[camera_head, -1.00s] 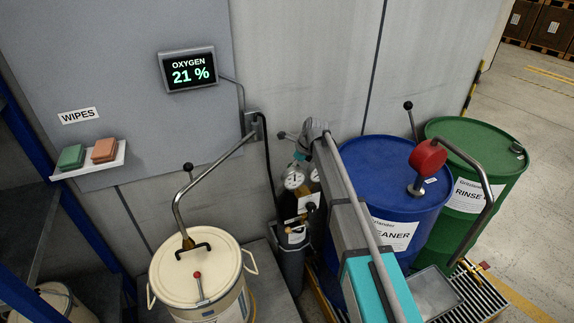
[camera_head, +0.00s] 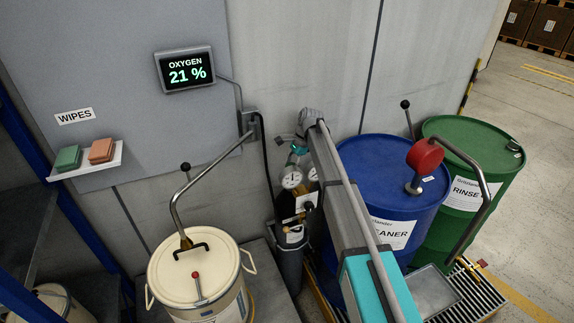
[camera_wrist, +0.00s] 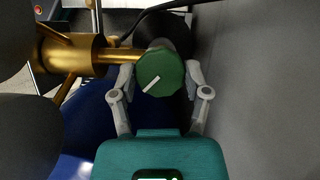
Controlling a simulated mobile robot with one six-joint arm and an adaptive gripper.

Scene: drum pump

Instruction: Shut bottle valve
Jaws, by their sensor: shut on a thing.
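The bottle valve's green knob (camera_wrist: 160,72) has a white mark and sits at the end of a brass valve body (camera_wrist: 75,55) in the wrist view. My gripper (camera_wrist: 160,80) has one finger on each side of the knob and is shut on it. In the head view the gas bottle (camera_head: 290,262) stands upright against the wall, with round gauges (camera_head: 292,178) near its top. My gripper is at the bottle's top there, partly hidden by my arm, and the knob cannot be made out.
A blue drum (camera_head: 385,165) and a green drum (camera_head: 470,205) stand right of the bottle. A cream drum (camera_head: 190,265) with a bent pipe stands left. A wall display (camera_head: 186,72) reads oxygen 21 %. A grey wall lies close beside my gripper.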

